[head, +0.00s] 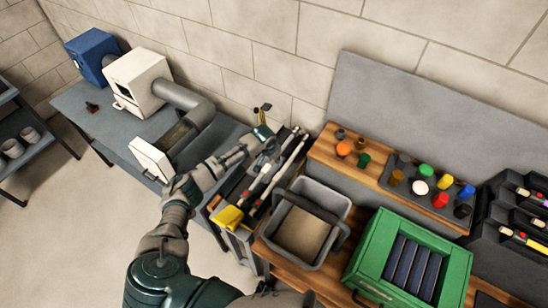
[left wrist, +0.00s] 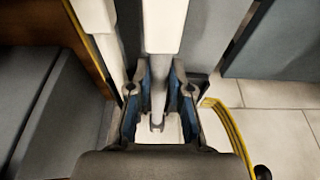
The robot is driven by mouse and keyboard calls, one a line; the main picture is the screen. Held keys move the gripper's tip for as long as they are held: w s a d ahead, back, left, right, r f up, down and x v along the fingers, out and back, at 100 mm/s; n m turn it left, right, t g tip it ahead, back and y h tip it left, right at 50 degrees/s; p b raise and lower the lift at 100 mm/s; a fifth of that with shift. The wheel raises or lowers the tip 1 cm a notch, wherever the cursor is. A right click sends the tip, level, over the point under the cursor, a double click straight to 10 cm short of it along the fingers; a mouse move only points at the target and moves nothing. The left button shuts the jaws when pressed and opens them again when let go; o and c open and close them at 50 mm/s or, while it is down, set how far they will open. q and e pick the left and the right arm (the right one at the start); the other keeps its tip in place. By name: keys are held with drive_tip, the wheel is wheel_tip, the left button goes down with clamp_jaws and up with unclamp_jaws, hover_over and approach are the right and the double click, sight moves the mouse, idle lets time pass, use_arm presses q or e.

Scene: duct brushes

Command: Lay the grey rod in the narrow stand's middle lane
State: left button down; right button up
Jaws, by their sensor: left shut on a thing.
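My left gripper (head: 268,146) is above the narrow stand (head: 238,240) in the head view. In the left wrist view its two fingers (left wrist: 161,88) are closed around a pale rod with a grey section (left wrist: 156,72), which I take for the grey rod. A wider white part of it (left wrist: 164,25) extends beyond the fingers. Another white rod (left wrist: 95,18) lies beside it on the left. In the head view a white rod (head: 288,161) lies along the stand's right side. The gripper and forearm hide part of the stand's lanes, so I cannot tell which lane is under the held rod.
A grey bin (head: 345,208) stands right of the stand, with a green crate (head: 375,235) beyond. Coloured caps (head: 441,200) fill a tray on the wooden bench. A white box with a duct (head: 140,80) is on the left table.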

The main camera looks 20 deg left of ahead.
use_arm(q)
drive_tip(key=shift+f, duration=0.15)
drive_tip(key=shift+f+b, duration=0.3)
drive_tip(key=shift+f, duration=0.5)
drive_tip(key=c, duration=1)
unclamp_jaws()
drive_tip(key=v, duration=1.1)
drive_tip(key=shift+s+r, duration=0.1)
drive_tip(key=shift+r, duration=0.3)
